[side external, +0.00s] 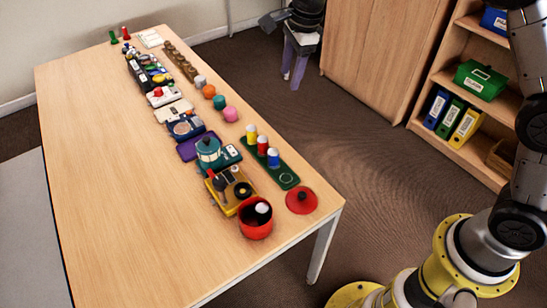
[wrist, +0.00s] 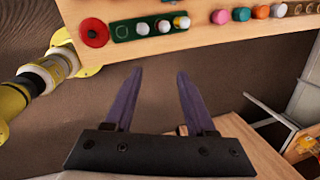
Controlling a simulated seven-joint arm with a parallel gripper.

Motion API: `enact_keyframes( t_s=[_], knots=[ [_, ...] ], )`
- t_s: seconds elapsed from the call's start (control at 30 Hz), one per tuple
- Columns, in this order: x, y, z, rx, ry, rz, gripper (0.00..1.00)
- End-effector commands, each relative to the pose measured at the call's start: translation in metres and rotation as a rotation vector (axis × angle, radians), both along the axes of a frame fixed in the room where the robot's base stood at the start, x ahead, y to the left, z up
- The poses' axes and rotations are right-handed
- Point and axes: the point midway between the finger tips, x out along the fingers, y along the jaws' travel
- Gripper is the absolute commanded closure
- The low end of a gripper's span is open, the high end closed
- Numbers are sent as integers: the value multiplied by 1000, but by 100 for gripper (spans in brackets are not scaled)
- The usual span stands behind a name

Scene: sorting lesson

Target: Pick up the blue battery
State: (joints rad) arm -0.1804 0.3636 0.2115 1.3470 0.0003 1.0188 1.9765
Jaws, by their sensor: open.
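The blue battery (side external: 273,157), a small upright cylinder with a light top, stands on a dark green board (side external: 284,178) near the table's right edge. A red and a yellow battery stand in line beside it. In the wrist view the blue battery (wrist: 142,29) is at the top, the one of the three nearest the red disc. My gripper (side external: 293,72) has purple fingers and hangs beyond the table's far right side, over the floor, well apart from the battery. In the wrist view my gripper (wrist: 158,76) is open, with nothing between its fingers.
A red disc with a dark knob (side external: 301,200) and a red pot (side external: 256,219) are close to the board. A toy stove (side external: 231,191), teal kettle (side external: 209,152) and coloured knobs (side external: 219,102) line the table. The table's left side is clear. A wooden cabinet (side external: 375,50) stands behind.

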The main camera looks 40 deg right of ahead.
Motion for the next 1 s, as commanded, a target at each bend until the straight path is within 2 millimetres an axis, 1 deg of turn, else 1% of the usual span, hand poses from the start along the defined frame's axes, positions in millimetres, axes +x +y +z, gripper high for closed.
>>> enact_keyframes(
  t_s=[0.03, 0.1, 0.2, 0.3, 0.53, 0.7, 0.8, 0.9, 1.0],
  knots=[
    [9, 8, -26, -5, 37, 2, 44],
    [17, 18, -56, -13, 78, 18, 44],
    [19, 27, -92, -26, 130, 35, 44],
    [15, 33, -118, -36, 175, 48, 44],
    [10, 37, -148, -43, 202, 59, 44],
    [9, 37, -182, -44, 203, 59, 44],
    [10, 37, -198, -42, 200, 59, 44],
    [10, 37, -209, -43, 199, 59, 44],
    [10, 38, -215, -42, 198, 59, 44]
  ],
)
